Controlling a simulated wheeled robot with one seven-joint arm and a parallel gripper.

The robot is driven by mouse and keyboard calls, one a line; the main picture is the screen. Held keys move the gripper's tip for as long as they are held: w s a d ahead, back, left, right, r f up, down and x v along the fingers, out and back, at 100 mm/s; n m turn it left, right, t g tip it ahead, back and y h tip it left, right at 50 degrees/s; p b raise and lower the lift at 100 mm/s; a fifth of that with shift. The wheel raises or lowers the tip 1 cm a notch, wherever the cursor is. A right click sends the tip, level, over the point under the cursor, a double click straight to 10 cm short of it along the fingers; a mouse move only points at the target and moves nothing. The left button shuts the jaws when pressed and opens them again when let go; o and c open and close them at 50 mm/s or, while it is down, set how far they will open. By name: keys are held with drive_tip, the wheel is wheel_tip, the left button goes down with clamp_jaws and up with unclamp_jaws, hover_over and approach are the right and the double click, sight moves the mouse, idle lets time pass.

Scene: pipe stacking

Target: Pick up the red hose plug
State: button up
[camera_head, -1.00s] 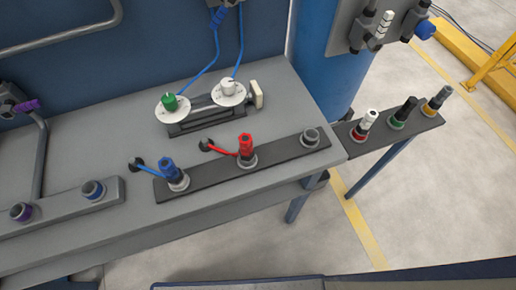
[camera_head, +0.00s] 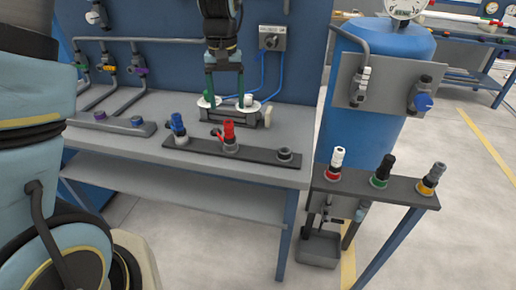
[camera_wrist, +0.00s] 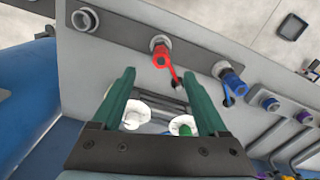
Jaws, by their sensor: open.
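The red hose plug (camera_head: 229,132) stands upright in the middle socket of a dark strip on the grey workbench. It also shows in the wrist view (camera_wrist: 162,60), just ahead of the fingertips, with its red strap trailing toward the right finger. My gripper (camera_head: 225,98) is open and empty, with its green fingers pointing down above the bench, behind the plug in the head view. In the wrist view my gripper (camera_wrist: 158,74) has its two fingers spread wide. The plug is not between them.
A blue plug (camera_head: 177,127) stands left of the red one, and an empty socket (camera_head: 284,154) is at the right. Behind them is a dial fixture (camera_head: 236,116) with green and white knobs. A side shelf (camera_head: 372,189) holds white, black and orange-grey plugs.

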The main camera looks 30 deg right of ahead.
sight(229, 132)
wheel_tip(229, 132, down, 5)
drive_tip(key=shift+s+r+p, duration=0.1)
drive_tip(key=shift+r+p, duration=0.05)
drive_tip(key=shift+p, duration=0.25)
drive_tip(key=shift+a+f+p, duration=0.15)
drive_tip(key=shift+f+p, duration=0.85)
drive_tip(key=shift+f, duration=1.8)
clamp_jaws()
